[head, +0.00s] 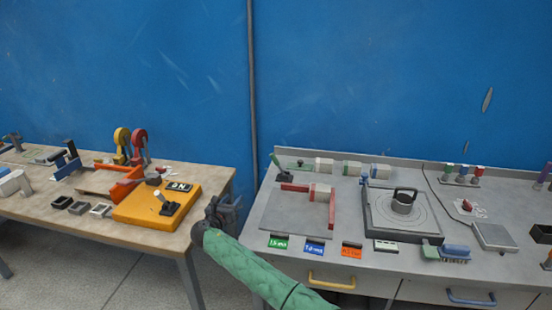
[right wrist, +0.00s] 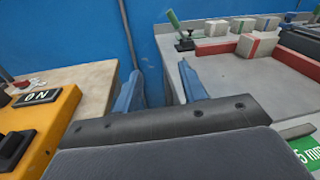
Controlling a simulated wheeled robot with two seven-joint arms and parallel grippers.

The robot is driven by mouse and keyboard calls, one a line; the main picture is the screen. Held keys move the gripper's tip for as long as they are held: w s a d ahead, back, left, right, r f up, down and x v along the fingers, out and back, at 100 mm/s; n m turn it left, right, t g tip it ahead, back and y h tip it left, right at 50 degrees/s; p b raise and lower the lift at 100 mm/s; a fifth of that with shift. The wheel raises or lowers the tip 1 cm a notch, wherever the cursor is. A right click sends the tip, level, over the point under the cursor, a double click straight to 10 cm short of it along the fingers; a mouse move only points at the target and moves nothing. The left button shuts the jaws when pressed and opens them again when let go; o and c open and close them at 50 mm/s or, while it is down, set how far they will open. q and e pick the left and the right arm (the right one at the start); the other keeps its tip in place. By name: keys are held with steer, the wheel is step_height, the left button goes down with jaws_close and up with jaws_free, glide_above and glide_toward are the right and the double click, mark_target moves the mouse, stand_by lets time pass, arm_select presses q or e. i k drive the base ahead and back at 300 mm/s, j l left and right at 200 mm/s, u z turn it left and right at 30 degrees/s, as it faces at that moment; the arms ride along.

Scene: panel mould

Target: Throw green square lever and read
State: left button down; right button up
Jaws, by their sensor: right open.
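A lever with a green handle (head: 276,161) on a dark base stands at the back left corner of the right-hand grey bench. In the right wrist view the green handle (right wrist: 173,18) leans up and left, beyond the right finger. My right gripper (head: 226,211) is over the gap between the two benches, in front of the lever and apart from it. In the wrist view its two blue fingers (right wrist: 160,88) are spread with nothing between them. A yellow box (head: 135,211) on the left bench carries a black sign (head: 179,187) reading "ON" or "0 N". My left gripper is not in view.
The grey bench carries a plate with a red bracket (head: 332,208), pale blocks (head: 323,167) and a round-topped device (head: 404,203). Coloured labels (head: 315,247) line its front. A blue wall (head: 150,70) with a vertical pipe (head: 252,90) stands behind.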

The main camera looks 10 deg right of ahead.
mark_target(273, 156)
steer(key=i+l, duration=0.65)
steer(key=i, duration=0.1)
